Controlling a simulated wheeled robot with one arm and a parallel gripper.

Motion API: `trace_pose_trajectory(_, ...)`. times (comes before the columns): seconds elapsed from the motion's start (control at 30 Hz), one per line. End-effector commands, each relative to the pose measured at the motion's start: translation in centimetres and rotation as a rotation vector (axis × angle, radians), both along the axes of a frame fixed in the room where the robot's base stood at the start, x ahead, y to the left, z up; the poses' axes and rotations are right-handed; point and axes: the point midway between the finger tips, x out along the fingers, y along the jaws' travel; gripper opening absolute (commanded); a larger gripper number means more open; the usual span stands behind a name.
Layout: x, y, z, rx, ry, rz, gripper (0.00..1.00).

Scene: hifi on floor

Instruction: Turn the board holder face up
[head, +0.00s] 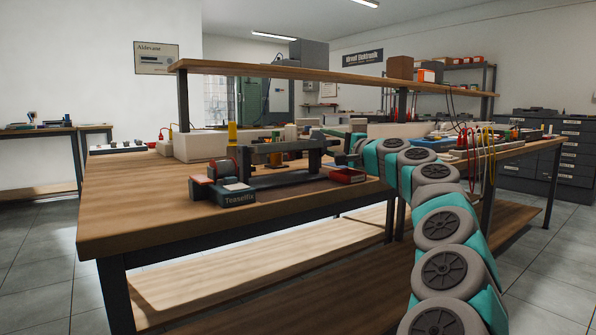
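A dark grey frame with a long bar and uprights, which looks like the board holder (288,152), stands on the wooden workbench (140,205). I cannot tell which of its sides is its face. My teal and grey arm rises from the lower right and reaches left over the bench.
A raised shelf (330,76) spans the bench. Cables (485,145) hang at the right. The bench's left front is clear.

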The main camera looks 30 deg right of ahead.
Motion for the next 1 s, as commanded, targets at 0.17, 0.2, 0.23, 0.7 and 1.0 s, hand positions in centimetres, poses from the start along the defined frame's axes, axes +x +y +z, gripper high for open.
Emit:
trace_pose_trajectory(0.17, 0.1, 0.0, -0.5, 0.002, -0.044, 0.001, 0.5)
trace_pose_trajectory(0.2, 0.1, 0.0, -0.5, 0.003, -0.051, 0.002, 0.5)
trace_pose_trajectory(0.23, 0.1, 0.1, -0.5, 0.004, -0.057, 0.003, 0.5)
trace_pose_trajectory(0.7, -1.3, -0.1, -0.4, 0.01, -0.09, 0.003, 0.5)
trace_pose_trajectory(1.0, -3.7, -0.4, -0.9, 0.01, -0.091, 0.001, 0.5)
